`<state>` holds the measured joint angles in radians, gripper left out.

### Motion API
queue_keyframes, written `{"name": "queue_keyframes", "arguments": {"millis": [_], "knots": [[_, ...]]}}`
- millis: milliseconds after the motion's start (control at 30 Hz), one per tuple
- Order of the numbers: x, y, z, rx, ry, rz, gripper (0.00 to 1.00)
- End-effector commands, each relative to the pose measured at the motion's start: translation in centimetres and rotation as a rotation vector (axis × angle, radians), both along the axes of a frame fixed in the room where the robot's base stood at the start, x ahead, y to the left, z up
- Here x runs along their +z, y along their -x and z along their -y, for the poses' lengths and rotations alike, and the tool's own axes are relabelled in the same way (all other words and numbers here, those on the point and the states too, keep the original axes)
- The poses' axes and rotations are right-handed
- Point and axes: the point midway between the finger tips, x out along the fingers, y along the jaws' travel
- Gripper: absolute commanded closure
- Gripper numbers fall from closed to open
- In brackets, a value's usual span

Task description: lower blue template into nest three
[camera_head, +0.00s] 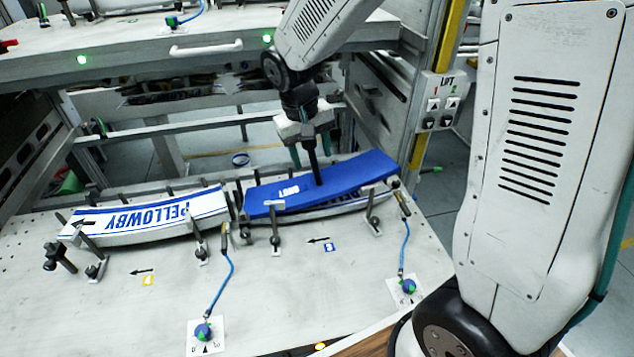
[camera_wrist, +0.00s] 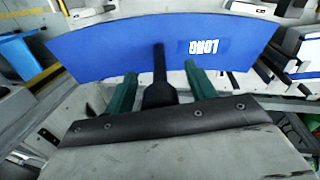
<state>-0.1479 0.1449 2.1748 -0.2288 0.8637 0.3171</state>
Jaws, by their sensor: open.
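The blue template (camera_head: 350,178), a long curved plate with white lettering, lies over the right-hand nest in the head view. Its right end angles up and back from the white label piece (camera_head: 345,207) beneath, whose blue letters show along the front edge. Whether it is fully seated cannot be told. In the wrist view the template (camera_wrist: 110,45) spans the top. A dark upright post (camera_wrist: 159,75) stands at it. My gripper (camera_head: 312,160) is above the template; in the wrist view its green fingers (camera_wrist: 161,78) are open, apart on either side of the post.
A white label piece with blue PELLOWBY lettering (camera_head: 150,213) lies in the left nest. Dark clamp posts (camera_head: 275,240) stand along the front. Blue hoses run to connectors (camera_head: 203,332) on the bench (camera_head: 270,290). A shelf (camera_head: 215,60) with a white handle spans behind.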

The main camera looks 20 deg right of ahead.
Motion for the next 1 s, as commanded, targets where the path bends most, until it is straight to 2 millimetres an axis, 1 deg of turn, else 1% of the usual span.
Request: {"name": "queue_keyframes", "arguments": {"millis": [67,267,367,400,467,500,833,933,1000], "knots": [[-0.4,0.0,0.1,0.0,0.0,-0.001,0.44],[-0.4,0.0,0.0,0.002,0.0,0.0,0.44],[-0.4,0.0,0.0,0.002,0.0,0.0,0.69],[-0.4,0.0,-0.1,0.002,0.0,0.0,0.81],[-0.4,0.0,-0.1,0.003,0.0,-0.001,0.97],[-0.4,0.0,-0.1,0.003,0.0,-0.001,1.0],[-0.1,0.0,-0.1,0.002,0.0,0.002,1.0],[1.0,-0.1,-0.1,0.003,0.0,0.006,1.0],[2.2,-0.1,0.0,0.003,0.0,0.006,1.0]]}}
